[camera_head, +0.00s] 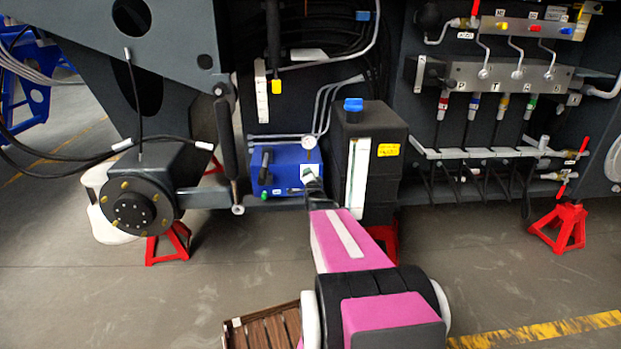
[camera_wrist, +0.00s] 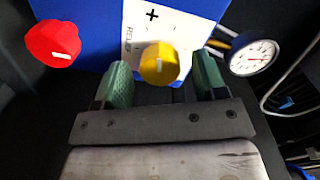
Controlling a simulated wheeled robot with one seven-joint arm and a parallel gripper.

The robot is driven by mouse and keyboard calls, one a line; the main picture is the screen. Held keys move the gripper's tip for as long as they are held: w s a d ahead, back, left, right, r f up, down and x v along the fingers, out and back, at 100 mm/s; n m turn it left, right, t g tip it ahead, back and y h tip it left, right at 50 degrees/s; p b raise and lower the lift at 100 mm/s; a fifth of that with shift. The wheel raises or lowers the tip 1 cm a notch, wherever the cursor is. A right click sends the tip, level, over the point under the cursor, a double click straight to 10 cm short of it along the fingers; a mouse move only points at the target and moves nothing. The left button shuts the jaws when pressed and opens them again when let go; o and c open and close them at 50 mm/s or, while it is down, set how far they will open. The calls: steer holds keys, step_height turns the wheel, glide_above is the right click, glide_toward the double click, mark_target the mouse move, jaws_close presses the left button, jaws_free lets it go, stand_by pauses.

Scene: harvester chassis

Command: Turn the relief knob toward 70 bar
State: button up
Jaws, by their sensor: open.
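My gripper (camera_wrist: 162,68) is open, with one green finger on each side of the yellow knob. Gaps show between fingers and knob, and I cannot tell how deep the fingers reach. A round gauge (camera_wrist: 254,57) is right of the knob; its reading is too blurred. In the head view my arm's end meets the blue block (camera_head: 284,184).
A red knob (camera_wrist: 52,43) is left of the yellow one. In the head view a dark tank (camera_head: 384,150) stands close on the right of the blue block, and a black cylinder (camera_head: 227,140) is at its left. Red stands (camera_head: 566,225) are on the floor.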

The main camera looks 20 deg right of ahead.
steer(key=v, duration=0.9)
steer(key=shift+s, duration=0.4)
steer(key=shift+a, duration=0.1)
steer(key=s+a+f+n+g+y, duration=0.45)
steer(key=s+a+n+g, duration=0.4)
steer(key=a, duration=0.35)
steer(key=s+a+n+g, duration=0.4)
steer(key=s, duration=0.3)
steer(key=s+a+n+g, duration=0.3)
steer(key=s+a+g, duration=0.1)
steer(key=s, duration=0.3)
steer(key=shift+s+a+r+n, duration=0.3)
steer(key=shift+s+a+n, duration=0.05)
steer(key=shift+s, duration=0.05)
steer(key=shift+g, duration=0.25)
